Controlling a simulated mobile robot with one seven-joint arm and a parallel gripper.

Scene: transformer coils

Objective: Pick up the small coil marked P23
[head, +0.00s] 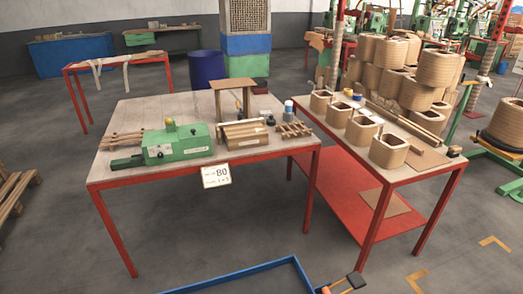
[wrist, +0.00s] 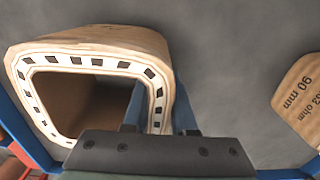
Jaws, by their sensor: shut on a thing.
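A small tan coil (wrist: 95,45) with a rounded square opening and a white rim with black dashes fills the left of the wrist view. My gripper (wrist: 160,105) is shut on its right wall, one finger inside the opening and the other outside. No P23 marking is legible on the part that shows. Several small open coils stand in a row on the right table (head: 408,184) in the head view, one of them near its front (head: 388,150). I cannot make out my gripper or the held coil in the head view.
Another tan piece (wrist: 300,95) marked "90 mm" lies at the right of the wrist view. A blue tray edge (head: 240,278) shows at the head view's bottom. The left table (head: 165,108) carries a green machine (head: 177,144). Large coils (head: 385,55) are stacked behind the small ones.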

